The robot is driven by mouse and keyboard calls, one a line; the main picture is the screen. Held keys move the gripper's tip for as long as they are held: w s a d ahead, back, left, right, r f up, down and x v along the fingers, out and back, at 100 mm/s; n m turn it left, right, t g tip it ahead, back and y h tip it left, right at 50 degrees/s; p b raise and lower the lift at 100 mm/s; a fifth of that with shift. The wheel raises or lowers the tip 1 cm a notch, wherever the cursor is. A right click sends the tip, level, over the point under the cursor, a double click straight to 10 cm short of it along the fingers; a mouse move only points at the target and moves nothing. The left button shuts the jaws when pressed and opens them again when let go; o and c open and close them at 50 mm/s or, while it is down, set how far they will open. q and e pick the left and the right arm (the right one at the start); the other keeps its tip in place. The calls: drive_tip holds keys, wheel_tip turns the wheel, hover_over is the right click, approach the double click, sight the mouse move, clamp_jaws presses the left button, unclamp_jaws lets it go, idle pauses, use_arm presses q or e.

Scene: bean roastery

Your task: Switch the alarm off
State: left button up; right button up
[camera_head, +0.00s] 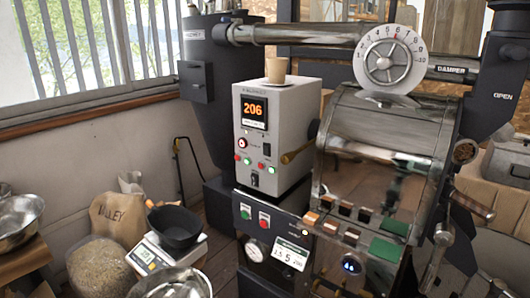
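A grey control box (277,125) stands left of the roaster drum, with an orange display (254,109) reading 206. Below the display are a round red-ringed button (242,143) and a small dark control (267,150). Under them is a row of small red and green lit indicators or buttons (247,161). A small dark switch (254,181) sits at the bottom of the face. The labels are too small to read, so I cannot tell which part is the alarm control. Neither of my grippers is in view.
A cup (276,70) stands on the box. A green button (245,211) and red button (264,220) sit on the dark panel below. The roaster drum (375,160), with a projecting wooden handle (298,153), is to the right. A scale (160,253) and sack (120,217) stand left.

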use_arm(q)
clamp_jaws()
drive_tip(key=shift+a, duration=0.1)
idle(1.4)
